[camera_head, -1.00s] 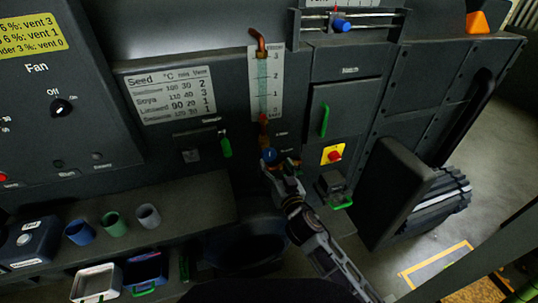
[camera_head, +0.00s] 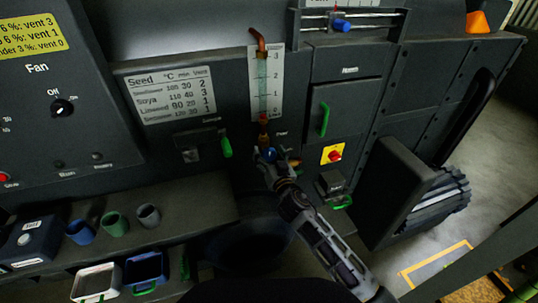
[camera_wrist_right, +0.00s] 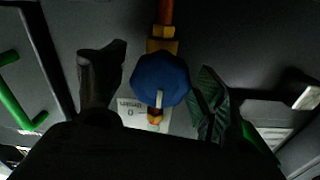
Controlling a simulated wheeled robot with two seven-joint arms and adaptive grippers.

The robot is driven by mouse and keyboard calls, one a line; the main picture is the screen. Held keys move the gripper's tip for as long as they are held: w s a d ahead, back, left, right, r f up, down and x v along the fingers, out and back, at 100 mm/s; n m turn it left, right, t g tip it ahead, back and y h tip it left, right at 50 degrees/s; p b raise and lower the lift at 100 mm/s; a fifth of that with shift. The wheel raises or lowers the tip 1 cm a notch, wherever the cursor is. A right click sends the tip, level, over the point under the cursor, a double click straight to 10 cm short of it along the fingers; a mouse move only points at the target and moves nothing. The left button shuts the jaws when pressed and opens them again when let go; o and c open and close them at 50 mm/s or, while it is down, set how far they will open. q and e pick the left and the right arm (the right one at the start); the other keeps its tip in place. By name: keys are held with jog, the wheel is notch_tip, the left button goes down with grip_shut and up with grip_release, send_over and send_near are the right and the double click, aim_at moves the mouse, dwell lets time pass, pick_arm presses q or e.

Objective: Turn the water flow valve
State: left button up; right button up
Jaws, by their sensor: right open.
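The water flow valve has a blue faceted knob (camera_head: 265,156) at the bottom of the copper pipe, below the vertical gauge (camera_head: 265,85) numbered up to 3. In the right wrist view the blue knob (camera_wrist_right: 160,80) sits between my two spread fingers, with a brass fitting and copper pipe above it in the picture. My right gripper (camera_head: 268,157) is at the knob, open; in the wrist view the right gripper (camera_wrist_right: 155,88) has one finger on each side. The right finger looks very close to the knob; I cannot tell whether it touches. My left gripper is not in view.
A red knob on a yellow plate (camera_head: 333,154) and a green handle (camera_head: 324,120) are right of the valve. Another green handle (camera_head: 227,147) is to its left. Cups and trays stand on shelves at lower left; a dark bucket (camera_head: 245,243) is below.

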jog(key=shift+c, duration=0.3)
jog(key=c, duration=1)
